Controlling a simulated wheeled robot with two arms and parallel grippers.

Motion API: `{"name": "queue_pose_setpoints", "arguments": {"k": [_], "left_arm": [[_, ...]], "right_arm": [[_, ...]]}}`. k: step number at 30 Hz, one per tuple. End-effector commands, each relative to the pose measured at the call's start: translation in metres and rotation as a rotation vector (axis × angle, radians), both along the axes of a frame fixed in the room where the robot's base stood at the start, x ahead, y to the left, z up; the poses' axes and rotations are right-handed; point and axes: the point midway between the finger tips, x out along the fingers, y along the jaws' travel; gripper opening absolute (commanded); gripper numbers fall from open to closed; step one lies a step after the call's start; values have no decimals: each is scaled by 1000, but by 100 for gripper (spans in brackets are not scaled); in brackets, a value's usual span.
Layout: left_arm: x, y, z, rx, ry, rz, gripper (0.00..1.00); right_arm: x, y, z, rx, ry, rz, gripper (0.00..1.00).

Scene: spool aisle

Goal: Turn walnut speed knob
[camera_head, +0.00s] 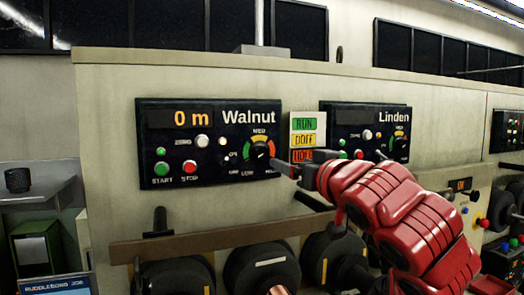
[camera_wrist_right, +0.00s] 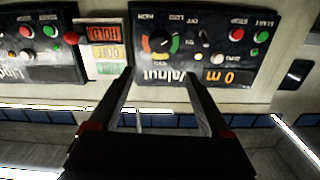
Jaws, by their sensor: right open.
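The Walnut panel (camera_head: 208,178) is a black control box reading "0 m". Its speed knob (camera_head: 261,151) is a dark dial inside a green, yellow and red arc marked MED. The knob (camera_wrist_right: 160,41) also shows in the right wrist view, where the panel is upside down. My right gripper (camera_head: 277,164) reaches in from the right, its tip beside the knob's lower right in the picture. In the right wrist view its two fingers (camera_wrist_right: 157,74) are apart and empty, with the knob ahead between their lines. I cannot tell whether they touch the panel. My left gripper is out of view.
A sign with RUN, DOFF and HOLD plates (camera_head: 307,133) stands right of the panel. The Linden panel (camera_head: 362,120) is further right, partly behind my red arm. START and STOP buttons (camera_head: 189,167) sit lower left. Dark spools (camera_head: 262,268) line up below a rail.

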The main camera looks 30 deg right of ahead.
Motion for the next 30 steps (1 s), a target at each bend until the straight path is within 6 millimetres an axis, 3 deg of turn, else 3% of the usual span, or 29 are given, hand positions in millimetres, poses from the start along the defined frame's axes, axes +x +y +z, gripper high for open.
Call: {"name": "queue_pose_setpoints", "arguments": {"k": [3, 12, 24, 30], "left_arm": [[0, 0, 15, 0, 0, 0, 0], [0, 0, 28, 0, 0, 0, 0], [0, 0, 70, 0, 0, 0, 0], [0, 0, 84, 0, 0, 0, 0]], "right_arm": [[21, -3, 2, 6, 7, 6, 82], [48, -10, 0, 5, 5, 5, 82], [123, -28, 4, 5, 6, 2, 82], [150, -35, 2, 3, 3, 2, 82]]}}
